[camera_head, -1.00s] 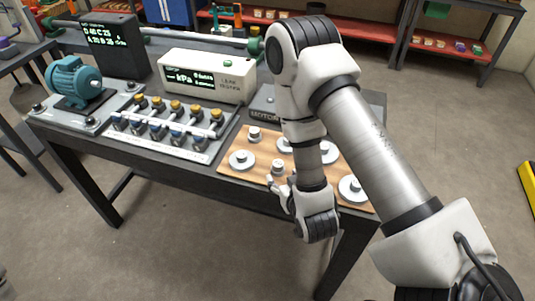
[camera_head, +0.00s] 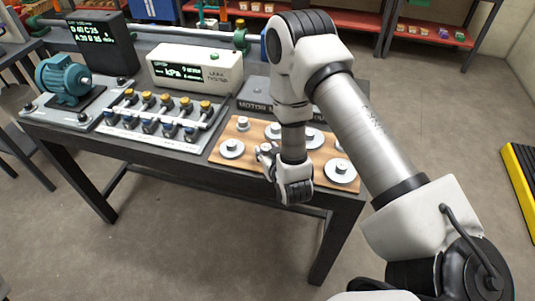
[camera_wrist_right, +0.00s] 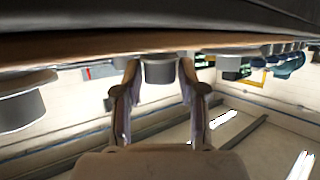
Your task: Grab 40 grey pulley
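In the right wrist view, which looks upside down, the open fingers (camera_wrist_right: 160,84) stand on either side of a grey hub (camera_wrist_right: 160,70), with narrow gaps visible. My left gripper is out of view.
A wide pulley (camera_wrist_right: 24,103) is beside the gripper in the wrist view. Left of the board are a valve manifold (camera_head: 160,120), a teal motor (camera_head: 65,79) and a white kPa tester (camera_head: 196,70). A dark display (camera_head: 97,40) stands behind. The floor in front is clear.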

